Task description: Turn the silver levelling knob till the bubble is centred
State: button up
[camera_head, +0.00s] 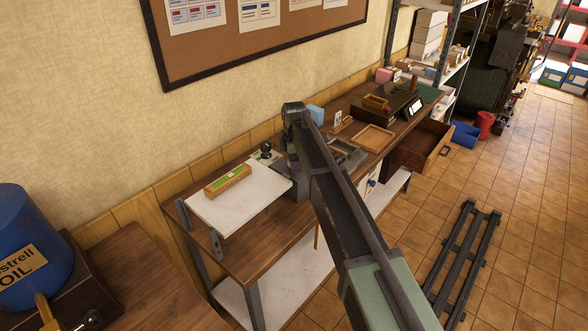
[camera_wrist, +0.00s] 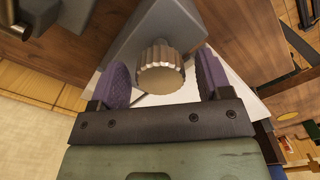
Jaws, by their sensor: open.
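The silver levelling knob (camera_wrist: 160,72) is ribbed round its edge and sits on a grey bracket (camera_wrist: 155,25) in the wrist view. My gripper (camera_wrist: 163,78) is open, with its two purple fingers on either side of the knob. Small gaps seem to show between fingers and knob; I cannot tell whether either touches. In the head view, a yellow level with a green vial (camera_head: 228,179) lies on the white plate (camera_head: 240,205). The bubble is too small to place. My arm hides the knob in that view.
A small black-topped part (camera_head: 266,151) stands at the plate's back edge. A wooden tray (camera_head: 373,138) lies further along the bench, near an open drawer (camera_head: 424,146). A blue oil drum (camera_head: 35,240) stands at the left. The tiled floor in front holds a dark rack (camera_head: 462,255).

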jog(key=shift+r, duration=0.1)
jog(key=c, duration=0.9)
jog(key=shift+m, duration=0.4)
jog(key=m, duration=0.4)
jog(key=shift+m, duration=0.3)
jog(key=m, duration=0.4)
jog(key=shift+m, duration=0.3)
